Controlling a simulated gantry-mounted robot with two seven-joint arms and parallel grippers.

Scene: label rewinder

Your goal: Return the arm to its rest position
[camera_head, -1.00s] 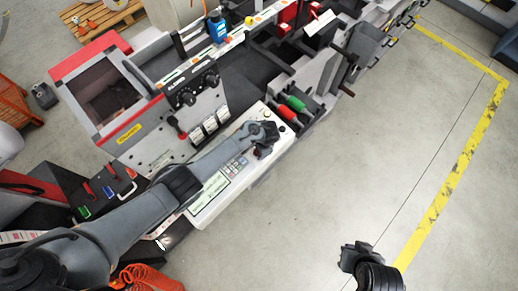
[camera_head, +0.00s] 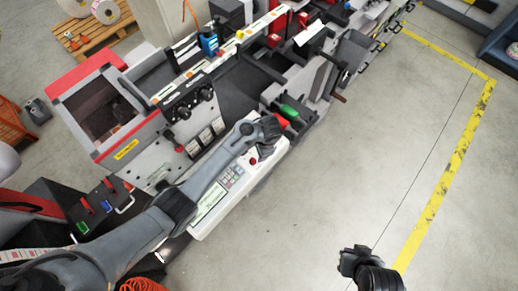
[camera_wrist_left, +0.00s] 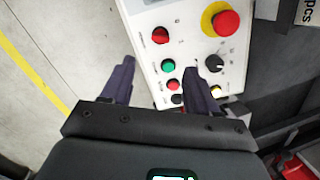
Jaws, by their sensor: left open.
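My left arm reaches in from the left over the machine's control panel (camera_head: 207,217) in the head view. My left gripper (camera_head: 270,130) is at the panel's far end, close to the red and green handles. In the left wrist view its two fingers (camera_wrist_left: 158,65) are spread apart with nothing between them. Beyond them is the panel face with a red emergency button (camera_wrist_left: 226,23), a green button (camera_wrist_left: 168,66) and a black knob (camera_wrist_left: 214,63). My right gripper (camera_head: 350,261) is at the bottom of the head view, over the floor; its finger opening is unclear.
The label rewinder (camera_head: 150,140) fills the left and top centre. A green handle (camera_head: 289,112) stands beside my left gripper. A yellow floor line (camera_head: 445,180) runs on the right, with clear floor (camera_head: 350,180) between it and the machine.

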